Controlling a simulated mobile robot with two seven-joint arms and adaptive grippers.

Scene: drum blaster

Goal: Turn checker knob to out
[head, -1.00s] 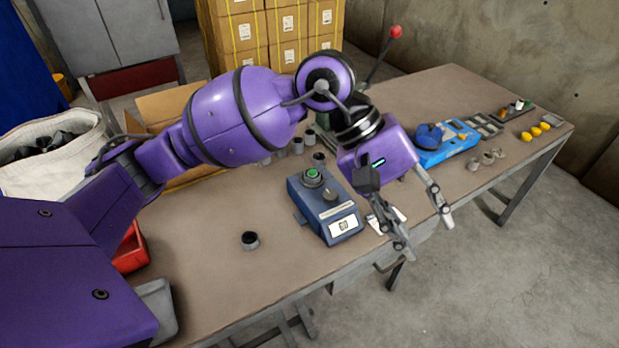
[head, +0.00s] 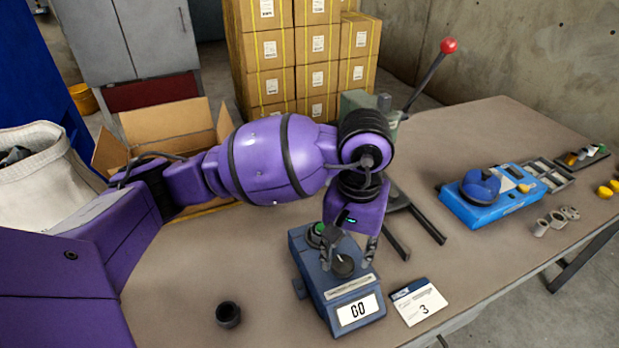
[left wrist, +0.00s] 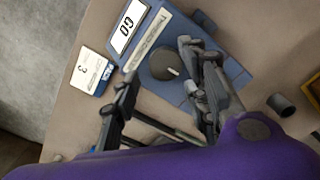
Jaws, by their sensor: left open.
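My right gripper is not in view.
A white card marked 3 (head: 419,302) lies right of the checker. A black cup (head: 228,314) stands at the front left. A blue device (head: 487,206) and metal rings (head: 557,218) are to the right. A red-knobbed lever (head: 432,76) rises behind.

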